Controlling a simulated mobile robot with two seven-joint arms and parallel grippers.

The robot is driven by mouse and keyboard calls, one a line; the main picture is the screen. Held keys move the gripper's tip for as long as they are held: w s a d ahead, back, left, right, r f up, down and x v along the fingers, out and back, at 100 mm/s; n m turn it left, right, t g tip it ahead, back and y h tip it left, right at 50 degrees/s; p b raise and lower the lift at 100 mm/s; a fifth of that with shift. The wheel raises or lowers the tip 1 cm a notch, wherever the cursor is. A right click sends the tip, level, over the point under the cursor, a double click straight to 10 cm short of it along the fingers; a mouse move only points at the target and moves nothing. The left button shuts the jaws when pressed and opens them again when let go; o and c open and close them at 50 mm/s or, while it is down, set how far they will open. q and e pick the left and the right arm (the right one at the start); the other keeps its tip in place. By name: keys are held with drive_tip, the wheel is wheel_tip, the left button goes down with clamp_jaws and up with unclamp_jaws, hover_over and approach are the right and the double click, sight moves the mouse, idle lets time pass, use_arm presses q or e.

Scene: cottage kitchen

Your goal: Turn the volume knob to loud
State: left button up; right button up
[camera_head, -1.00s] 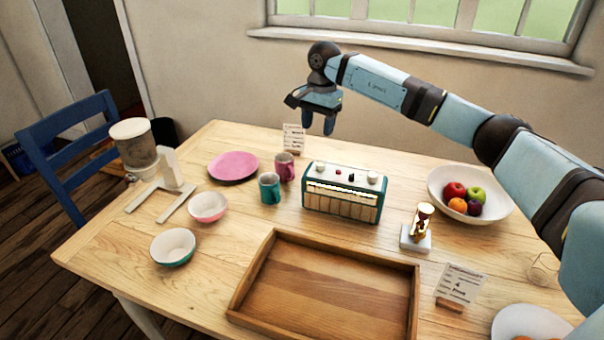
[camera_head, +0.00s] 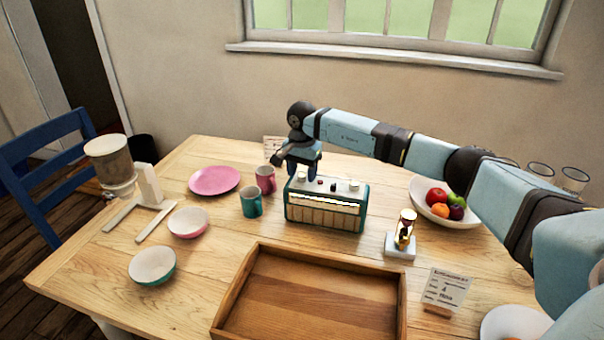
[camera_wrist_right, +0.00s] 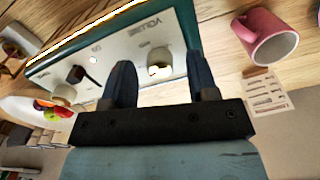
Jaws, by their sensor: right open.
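The radio (camera_head: 325,212) is teal with a pale front and top panel and stands on the wooden table. Its volume knob (camera_wrist_right: 160,71) is small and pale, beside the printed word "VOLUME" in the right wrist view. My right gripper (camera_head: 304,174) is over the left end of the radio's top. In the right wrist view its two dark fingers (camera_wrist_right: 158,66) are open, with the knob showing between them. Contact with the knob cannot be told. Another pale knob (camera_head: 354,184) sits at the top's right end. My left gripper is out of view.
A pink mug (camera_head: 265,180) and teal mug (camera_head: 251,202) stand left of the radio. An hourglass (camera_head: 405,231) and fruit bowl (camera_head: 463,218) are to its right. A wooden tray (camera_head: 231,302) lies in front. A card (camera_head: 272,146) stands behind.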

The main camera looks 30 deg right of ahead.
drive_tip(key=shift+f, duration=0.25)
drive_tip(key=c, duration=0.9)
drive_tip(key=shift+c, duration=0.2)
